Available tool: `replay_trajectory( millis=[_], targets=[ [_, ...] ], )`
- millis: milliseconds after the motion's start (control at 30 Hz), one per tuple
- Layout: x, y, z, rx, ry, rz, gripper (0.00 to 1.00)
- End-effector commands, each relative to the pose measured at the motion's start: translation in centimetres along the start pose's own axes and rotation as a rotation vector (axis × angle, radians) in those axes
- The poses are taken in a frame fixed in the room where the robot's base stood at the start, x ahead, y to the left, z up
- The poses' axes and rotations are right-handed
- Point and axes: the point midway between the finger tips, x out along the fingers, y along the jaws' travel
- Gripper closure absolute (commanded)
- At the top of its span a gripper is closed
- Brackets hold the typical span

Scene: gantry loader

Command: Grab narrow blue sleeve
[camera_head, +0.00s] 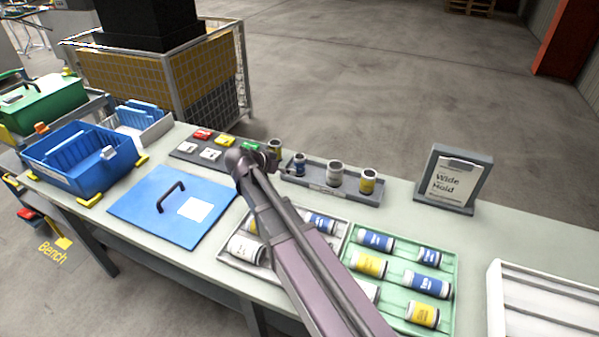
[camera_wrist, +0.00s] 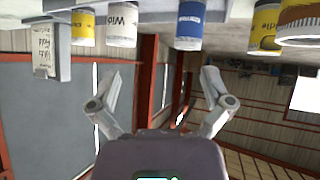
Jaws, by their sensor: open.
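A blue-labelled sleeve (camera_head: 299,164) stands upright at the left end of a small grey rack (camera_head: 318,189), beside a white one (camera_head: 335,175) and a yellow one (camera_head: 368,182). In the wrist view, which looks upside down, the blue sleeve (camera_wrist: 190,25) shows at the top, right of the white "Wide" sleeve (camera_wrist: 122,25). My gripper (camera_wrist: 160,85) is open with nothing between its fingers. In the head view my gripper (camera_head: 264,160) is just left of the rack, close to the blue sleeve. More blue sleeves (camera_head: 376,240) lie in the green tray (camera_head: 452,300).
Another sleeve (camera_head: 275,147) stands just behind my gripper. A "Wide Hold" sign (camera_head: 455,180) stands right of the rack. A grey tray (camera_head: 345,236) of sleeves is partly hidden by my arm. A blue lid (camera_head: 150,215), a button panel (camera_head: 185,154) and a blue bin (camera_head: 85,170) are leftward.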

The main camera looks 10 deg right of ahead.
Motion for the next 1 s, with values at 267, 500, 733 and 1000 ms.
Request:
replay_trajectory(
  millis=[267, 500, 733, 1000],
  targets=[
    [-1.4, -3.5, -0.5, 0.128, 0.129, -0.035, 0.0],
    [-1.5, -3.5, -0.6, 0.138, 0.138, -0.037, 0.0],
    [-1.3, -3.6, -0.6, 0.137, 0.136, -0.037, 0.0],
    [1.3, -3.7, -0.7, 0.138, 0.135, -0.035, 0.0]
  ],
)
